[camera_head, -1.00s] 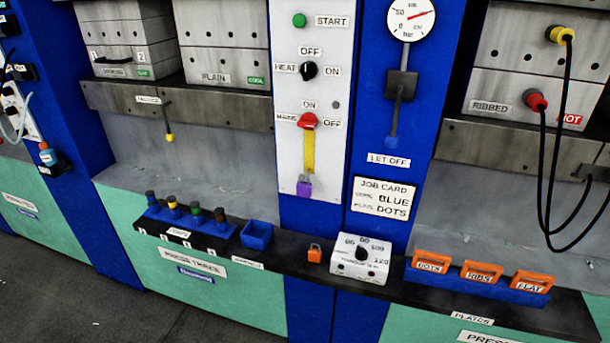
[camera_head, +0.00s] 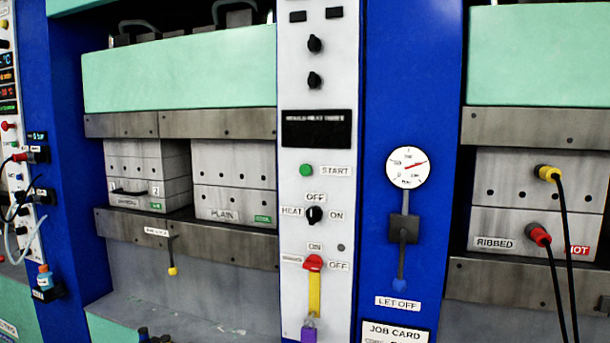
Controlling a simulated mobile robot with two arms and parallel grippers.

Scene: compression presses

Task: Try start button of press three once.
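The green start button (camera_head: 306,170) sits on the white control panel (camera_head: 292,240) of the press, with a START label to its right. Above it is a dark display (camera_head: 316,129) whose small text I cannot read clearly. Below it are the black heat knob (camera_head: 314,215) between HEAT and ON, and the red mains handle (camera_head: 314,263) with a yellow strip and a purple padlock (camera_head: 308,333) under it. Neither of my grippers shows in the head view.
To the left, the press holds grey mould blocks, one marked PLAIN (camera_head: 235,181). To the right of the panel are a round pressure gauge (camera_head: 407,167) and a let-off lever (camera_head: 403,230). At the far right a RIBBED mould (camera_head: 520,221) has cables and a HOT tag.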

